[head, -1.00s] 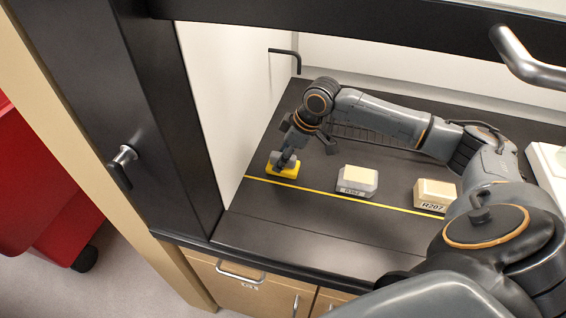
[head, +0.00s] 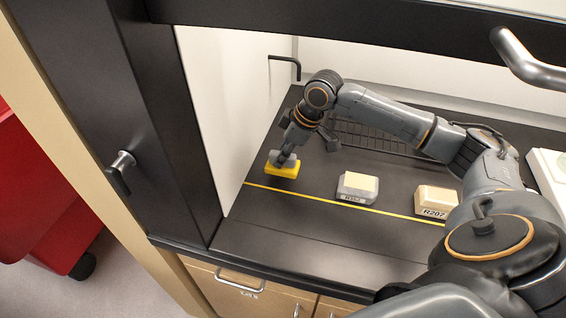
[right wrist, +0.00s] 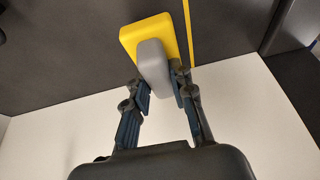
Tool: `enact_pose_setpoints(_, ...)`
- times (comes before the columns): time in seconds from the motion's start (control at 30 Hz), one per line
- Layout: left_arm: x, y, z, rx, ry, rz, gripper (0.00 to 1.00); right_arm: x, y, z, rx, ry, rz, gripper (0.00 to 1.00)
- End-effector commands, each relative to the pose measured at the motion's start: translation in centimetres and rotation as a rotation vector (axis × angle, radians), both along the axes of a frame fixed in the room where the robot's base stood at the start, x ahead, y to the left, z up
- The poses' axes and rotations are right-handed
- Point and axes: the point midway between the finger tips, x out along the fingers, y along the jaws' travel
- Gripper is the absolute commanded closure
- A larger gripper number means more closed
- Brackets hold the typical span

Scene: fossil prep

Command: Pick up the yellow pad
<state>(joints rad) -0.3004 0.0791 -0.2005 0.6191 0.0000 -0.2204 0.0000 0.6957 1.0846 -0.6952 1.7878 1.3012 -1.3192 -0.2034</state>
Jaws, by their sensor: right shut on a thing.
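The yellow pad (head: 283,172) is at the left of the dark worktop, behind the yellow line. It has a grey grip block on top, clear in the right wrist view, where the yellow pad (right wrist: 147,34) lies beyond the grey block (right wrist: 153,66). My right gripper (head: 287,157) points down at the pad from above. In the right wrist view its fingers (right wrist: 160,86) are closed on both sides of the grey block. The pad seems slightly above the worktop, though the gap is hard to see. My left gripper is not in view.
Two pale blocks on labelled bases, R352 (head: 357,187) and R207 (head: 436,201), stand right of the pad. A dark wire rack (head: 375,135) lies behind my right arm. A white wall (head: 235,100) rises close on the left. The front worktop is clear.

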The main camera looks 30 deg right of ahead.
Motion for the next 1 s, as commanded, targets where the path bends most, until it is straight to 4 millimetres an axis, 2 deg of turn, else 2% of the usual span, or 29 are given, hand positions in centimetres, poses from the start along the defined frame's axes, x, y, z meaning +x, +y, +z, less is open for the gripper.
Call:
enact_pose_setpoints(0.27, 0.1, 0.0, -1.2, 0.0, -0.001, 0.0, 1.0, -5.3, -0.5, 6.4, -0.008, -0.004, 0.001, 1.0)
enact_pose_setpoints(0.33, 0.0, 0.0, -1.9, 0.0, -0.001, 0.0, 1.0, -7.6, -0.7, 6.8, -0.012, 0.002, -0.001, 1.0)
enact_pose_setpoints(0.5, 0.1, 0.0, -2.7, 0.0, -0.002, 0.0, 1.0, -10.9, -0.9, 8.5, -0.009, 0.001, -0.004, 1.0)
enact_pose_setpoints(0.7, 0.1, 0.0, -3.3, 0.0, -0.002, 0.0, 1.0, -13.0, -0.9, 9.6, -0.005, 0.001, -0.002, 1.0)
enact_pose_setpoints(1.0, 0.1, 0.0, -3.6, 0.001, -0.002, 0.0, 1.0, -14.0, -0.8, 10.2, 0.0, 0.0, 0.0, 1.0)
